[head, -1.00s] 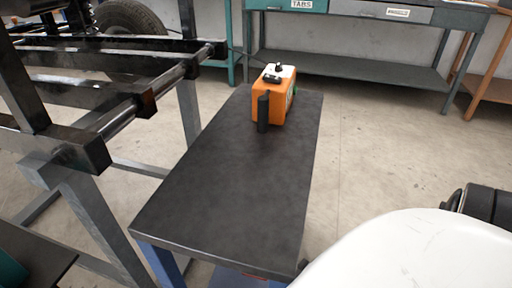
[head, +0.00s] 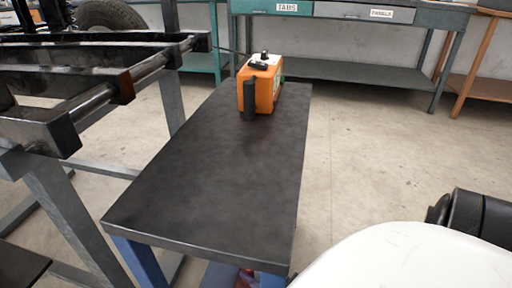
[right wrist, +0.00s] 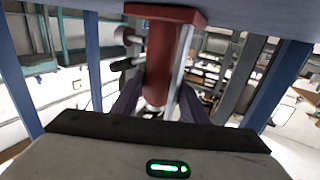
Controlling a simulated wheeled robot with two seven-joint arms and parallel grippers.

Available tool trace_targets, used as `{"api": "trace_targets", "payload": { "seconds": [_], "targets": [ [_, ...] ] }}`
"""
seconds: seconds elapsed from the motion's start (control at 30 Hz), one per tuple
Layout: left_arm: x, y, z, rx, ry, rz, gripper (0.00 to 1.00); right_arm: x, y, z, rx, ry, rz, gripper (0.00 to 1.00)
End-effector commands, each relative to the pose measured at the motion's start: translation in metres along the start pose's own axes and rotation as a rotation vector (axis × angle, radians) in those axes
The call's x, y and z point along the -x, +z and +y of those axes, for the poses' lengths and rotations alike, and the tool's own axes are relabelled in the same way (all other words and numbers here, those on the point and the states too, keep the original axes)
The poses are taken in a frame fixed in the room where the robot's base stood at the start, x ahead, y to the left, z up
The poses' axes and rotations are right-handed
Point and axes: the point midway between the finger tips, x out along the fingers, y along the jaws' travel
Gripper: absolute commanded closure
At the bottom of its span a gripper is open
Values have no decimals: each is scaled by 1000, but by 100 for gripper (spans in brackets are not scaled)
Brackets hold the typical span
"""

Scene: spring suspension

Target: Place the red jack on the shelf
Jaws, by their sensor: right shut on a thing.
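The red jack (right wrist: 165,60) fills the middle of the right wrist view, upright, with a flat red plate on top close under a dark tabletop. My right gripper (right wrist: 160,98) is shut on the jack's body, one dark finger on each side. In the head view a small red part, likely the jack (head: 246,277), shows below the table's front edge; the rest is hidden. A bluish surface, likely the lower shelf (head: 218,276), shows beside it between the blue legs. Whether the jack touches it cannot be told. My left gripper is not in view.
The dark tabletop (head: 200,180) is above the jack and mostly clear. An orange box (head: 262,88) stands at its far end. Blue table legs (right wrist: 92,60) flank the jack. A metal frame (head: 60,130) stands at the left; a bench (head: 350,70) is behind.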

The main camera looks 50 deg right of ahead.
Motion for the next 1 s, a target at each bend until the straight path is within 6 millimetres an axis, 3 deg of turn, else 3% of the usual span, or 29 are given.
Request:
{"api": "trace_targets", "payload": {
  "seconds": [0.13, 0.17, 0.27, 0.67, 1.0],
  "targets": [
    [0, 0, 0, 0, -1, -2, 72, -4, -5, 1, 1, -1, 18, 100],
    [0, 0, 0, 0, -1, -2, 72, 0, 2, 0, -1, -1, 1, 59],
    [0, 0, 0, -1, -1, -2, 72, 0, 1, 0, 0, -1, 1, 42],
    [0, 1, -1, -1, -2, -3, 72, 1, 0, 0, 0, 0, -1, 42],
    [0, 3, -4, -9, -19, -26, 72, 69, 0, 0, 0, -2, -6, 42]
  ]
}}
